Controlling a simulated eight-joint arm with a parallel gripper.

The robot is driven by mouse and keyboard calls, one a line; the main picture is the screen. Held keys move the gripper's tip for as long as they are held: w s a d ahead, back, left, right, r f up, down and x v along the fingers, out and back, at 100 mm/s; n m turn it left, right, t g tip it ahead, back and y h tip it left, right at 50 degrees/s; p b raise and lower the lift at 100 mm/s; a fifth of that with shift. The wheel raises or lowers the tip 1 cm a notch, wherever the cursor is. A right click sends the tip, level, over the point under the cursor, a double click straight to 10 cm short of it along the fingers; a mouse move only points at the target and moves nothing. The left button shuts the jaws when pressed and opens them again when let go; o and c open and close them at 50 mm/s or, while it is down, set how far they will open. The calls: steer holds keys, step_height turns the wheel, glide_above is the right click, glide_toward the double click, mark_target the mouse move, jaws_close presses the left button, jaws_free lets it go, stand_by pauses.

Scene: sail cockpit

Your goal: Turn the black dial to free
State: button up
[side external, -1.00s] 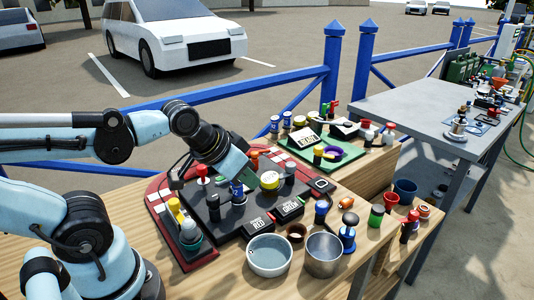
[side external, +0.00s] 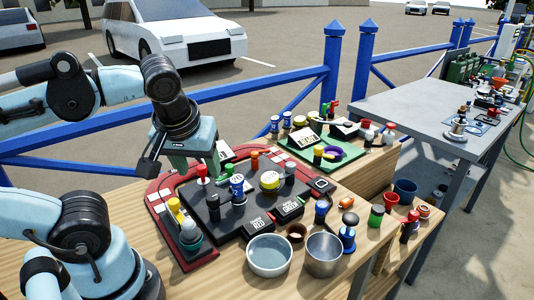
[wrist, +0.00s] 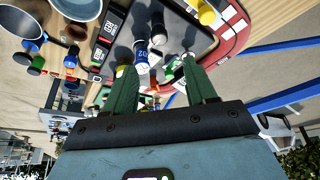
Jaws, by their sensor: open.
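A dark panel on a red-edged board (side external: 180,254) carries several controls. A black dial-like knob (side external: 213,208) stands on it, left of a blue-and-white cylinder (side external: 237,190). In the wrist view a black knob (wrist: 158,28) shows beyond the blue-and-white cylinder (wrist: 141,56). Other black posts stand on the panel, one (side external: 290,172) at the right; I cannot tell for certain which is the task's dial, and no setting is readable. My gripper (side external: 196,168) is above the panel's back left part, green fingers apart, with nothing held. It also shows in the wrist view (wrist: 158,70).
A bowl (side external: 270,255) and a metal cup (side external: 324,254) stand in front. A blue fence runs behind.

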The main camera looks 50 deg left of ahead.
mark_target(212, 197)
steer(key=shift+x, duration=5.65)
steer(key=c, duration=1)
steer(key=shift+c, duration=0.2)
steer(key=shift+m, duration=0.3)
steer(key=m+h, duration=0.1)
steer(key=m, duration=0.1)
steer(key=m+t+h, duration=0.1)
steer(key=m, duration=0.2)
steer(key=shift+s+a, duration=0.1)
steer(key=shift+a, duration=0.1)
steer(key=m+h, duration=0.2)
steer(key=m, duration=0.4)
steer(key=shift+a, duration=0.1)
steer(key=shift+m, duration=0.3)
